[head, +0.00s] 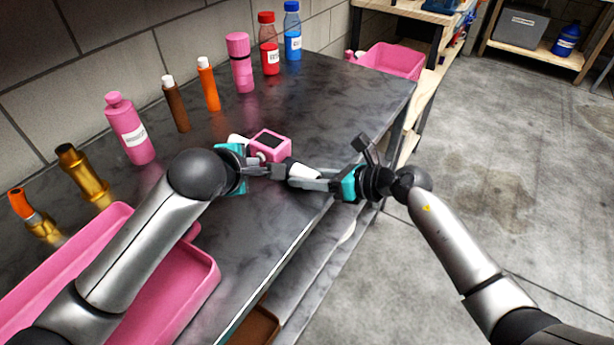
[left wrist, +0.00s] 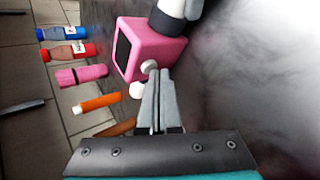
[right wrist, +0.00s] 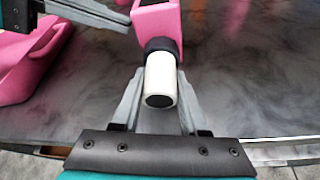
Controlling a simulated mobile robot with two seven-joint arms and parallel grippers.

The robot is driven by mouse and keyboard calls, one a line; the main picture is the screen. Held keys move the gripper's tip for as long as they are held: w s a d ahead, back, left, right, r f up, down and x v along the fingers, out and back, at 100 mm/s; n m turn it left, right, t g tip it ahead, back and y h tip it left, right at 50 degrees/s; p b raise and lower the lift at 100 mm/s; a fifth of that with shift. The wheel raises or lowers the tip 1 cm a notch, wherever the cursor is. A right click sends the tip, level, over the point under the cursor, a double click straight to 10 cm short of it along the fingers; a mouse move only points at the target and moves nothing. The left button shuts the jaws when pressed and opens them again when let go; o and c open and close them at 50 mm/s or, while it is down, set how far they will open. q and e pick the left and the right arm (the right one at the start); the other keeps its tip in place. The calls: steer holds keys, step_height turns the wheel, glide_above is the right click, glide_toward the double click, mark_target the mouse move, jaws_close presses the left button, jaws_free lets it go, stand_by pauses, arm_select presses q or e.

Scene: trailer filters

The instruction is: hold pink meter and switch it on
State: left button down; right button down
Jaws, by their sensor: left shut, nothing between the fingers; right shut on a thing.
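The pink meter (head: 272,145) is a small pink box with a dark screen and a white handle with a black collar. My right gripper (head: 300,180) is shut on the white handle (right wrist: 161,80), one finger on each side in the right wrist view. The meter also shows in the left wrist view (left wrist: 150,50), with a pale round knob (left wrist: 149,67) on its face. My left gripper (left wrist: 160,75) is shut and empty, its fingertips just at or beside this knob; I cannot tell whether they touch it. A second white piece shows behind the meter's left side.
Several bottles stand along the wall, among them a pink bottle (head: 129,128), a pink cylinder (head: 240,62) and a red bottle (head: 269,44). Pink trays (head: 165,295) lie at the near left. A pink bin (head: 392,60) stands beyond the table's far end. The dark tabletop (head: 330,105) is clear behind the meter.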

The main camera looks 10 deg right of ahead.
stand_by(0.3)
arm_select(q)
steer(key=shift+s+a, duration=0.35)
steer(key=shift+s, duration=0.05)
steer(key=shift+s+a, duration=0.1)
steer(key=shift+s+a, duration=1.95)
steer(key=shift+s, duration=0.2)
arm_select(e)
steer(key=shift+c, duration=1.8)
jaws_free()
